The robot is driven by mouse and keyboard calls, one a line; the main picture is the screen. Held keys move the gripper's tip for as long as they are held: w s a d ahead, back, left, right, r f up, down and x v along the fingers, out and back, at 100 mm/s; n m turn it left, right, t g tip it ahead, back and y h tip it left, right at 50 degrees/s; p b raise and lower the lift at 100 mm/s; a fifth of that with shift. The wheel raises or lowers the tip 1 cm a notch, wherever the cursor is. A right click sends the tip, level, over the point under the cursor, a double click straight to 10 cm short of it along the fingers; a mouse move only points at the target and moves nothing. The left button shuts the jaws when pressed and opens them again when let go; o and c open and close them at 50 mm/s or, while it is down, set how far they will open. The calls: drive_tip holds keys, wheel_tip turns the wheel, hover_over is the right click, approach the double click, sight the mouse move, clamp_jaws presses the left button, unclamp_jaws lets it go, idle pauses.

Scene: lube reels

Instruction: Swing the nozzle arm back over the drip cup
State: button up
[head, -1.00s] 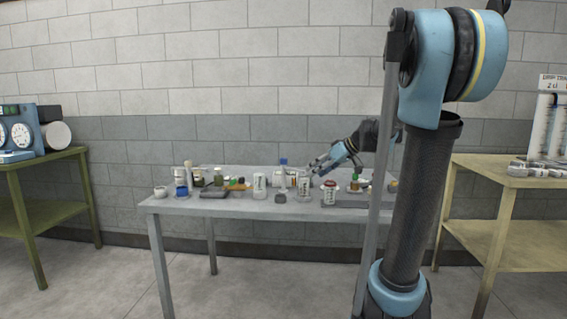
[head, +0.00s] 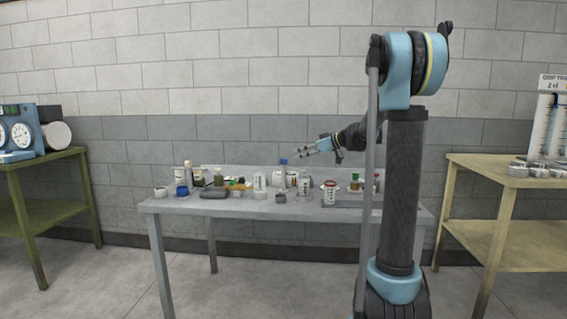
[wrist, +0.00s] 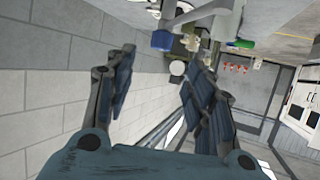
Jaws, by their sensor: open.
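My gripper (head: 308,150) is open and empty, raised above the grey table (head: 160,205) and pointing left. In the wrist view its two fingers stand apart with nothing between them (wrist: 163,65). Below it on the table stand a clear bottle with a blue top (head: 283,176), a small dark grey cup (head: 280,198) and a white labelled container (head: 304,184). I cannot tell for sure which small part is the nozzle arm or which is the drip cup. My own arm covers part of the table's right side.
A red-and-white can (head: 330,191) stands near a flat grey tray (head: 352,202). Bottles and a blue cup (head: 181,190) crowd the left half. A green bench (head: 45,165) stands left and a tan bench (head: 500,175) right. Air above the table is clear.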

sight(284, 159)
drive_tip(key=x, duration=1.1)
drive_tip(key=shift+w+a+f, duration=0.1)
drive_tip(key=shift+a+f, duration=0.05)
drive_tip(key=shift+a, duration=0.1)
